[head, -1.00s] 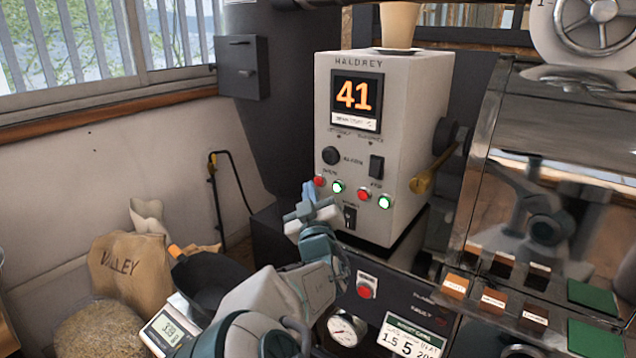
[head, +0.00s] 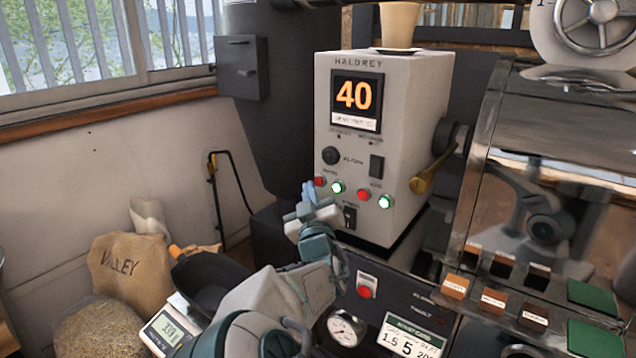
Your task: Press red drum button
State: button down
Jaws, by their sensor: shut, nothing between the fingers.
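The pale grey control box (head: 400,100) marked HALDREY carries a low row of small buttons. A red button (head: 320,181) is at the left of the row, with a lit green one (head: 338,187) beside it. A second red button (head: 363,195) sits further right, next to another lit green one (head: 385,201). The labels are too small to read, so I cannot tell which is the drum's. My gripper (head: 308,188) is shut and empty, its tips just left of and slightly below the left red button in the picture. I cannot tell whether they touch the box.
Another red button (head: 366,292) sits on the lower dark panel, above a round gauge (head: 345,328). A brass-coloured lever (head: 430,175) juts from the box's right side.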

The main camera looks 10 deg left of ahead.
jog(key=shift+w, duration=0.1)
jog(key=shift+w+d, duration=0.2)
jog(key=shift+w, duration=0.1)
jog(key=shift+w+d+b, duration=0.15)
jog(key=shift+w+b, duration=0.2)
jog(key=shift+b, duration=0.05)
dwell(0.7)
jog(key=shift+s, duration=0.1)
jog(key=shift+s+a, duration=0.3)
jog(key=shift+s, duration=0.35)
jog(key=shift+s+a+p, duration=0.3)
jog(key=shift+s, duration=0.5)
jog(key=shift+s+a+p, duration=0.3)
jog(key=shift+s+a, duration=0.05)
jog(key=shift+s, duration=0.4)
jog(key=shift+s+a+p, duration=0.3)
jog(key=shift+s, duration=0.5)
jog(key=shift+d, duration=0.1)
